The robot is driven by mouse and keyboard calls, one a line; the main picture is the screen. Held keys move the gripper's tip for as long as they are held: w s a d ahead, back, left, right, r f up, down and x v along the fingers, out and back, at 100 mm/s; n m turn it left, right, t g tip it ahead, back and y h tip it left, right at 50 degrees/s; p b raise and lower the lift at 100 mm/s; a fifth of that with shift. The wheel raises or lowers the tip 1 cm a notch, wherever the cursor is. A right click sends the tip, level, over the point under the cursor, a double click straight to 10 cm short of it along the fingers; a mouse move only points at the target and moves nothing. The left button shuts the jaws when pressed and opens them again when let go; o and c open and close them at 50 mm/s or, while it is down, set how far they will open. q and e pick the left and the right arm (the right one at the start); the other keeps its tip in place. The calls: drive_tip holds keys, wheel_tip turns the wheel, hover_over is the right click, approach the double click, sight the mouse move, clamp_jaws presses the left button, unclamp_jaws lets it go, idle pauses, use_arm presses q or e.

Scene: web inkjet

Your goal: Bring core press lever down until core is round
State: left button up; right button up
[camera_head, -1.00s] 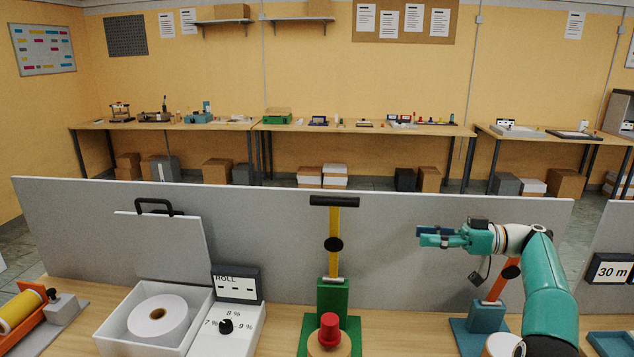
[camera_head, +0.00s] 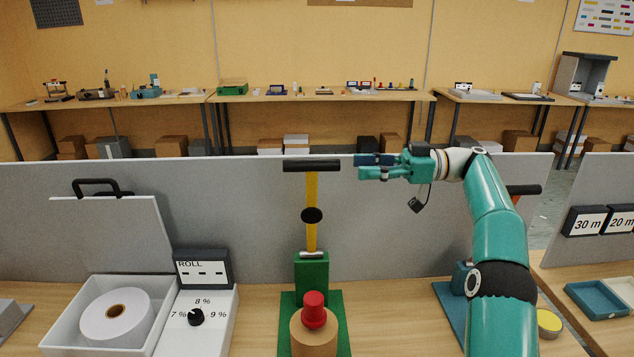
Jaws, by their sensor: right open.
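The core press has a green base and post (camera_head: 312,278), a yellow lever (camera_head: 311,195) standing upright, and a black crossbar handle (camera_head: 311,165) on top. Under it a red plug (camera_head: 314,308) sits on the brown core (camera_head: 313,335), whose lower part is cut off by the picture edge. My right gripper (camera_head: 360,166) is open, its fingers pointing left. It is at the height of the handle, just right of the handle's right end, with a small gap in the picture. I cannot tell its depth relative to the handle. My left gripper is not in view.
A white box (camera_head: 60,315) with a paper roll (camera_head: 113,315), an open lid and a dial panel (camera_head: 200,322) stand left of the press. A grey divider (camera_head: 400,225) runs behind. A blue-based lever device is partly hidden by my right arm; a blue tray (camera_head: 597,298) lies further right.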

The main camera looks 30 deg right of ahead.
sight(318, 167)
drive_tip(key=x, duration=1)
drive_tip(key=shift+s, duration=0.15)
clamp_jaws()
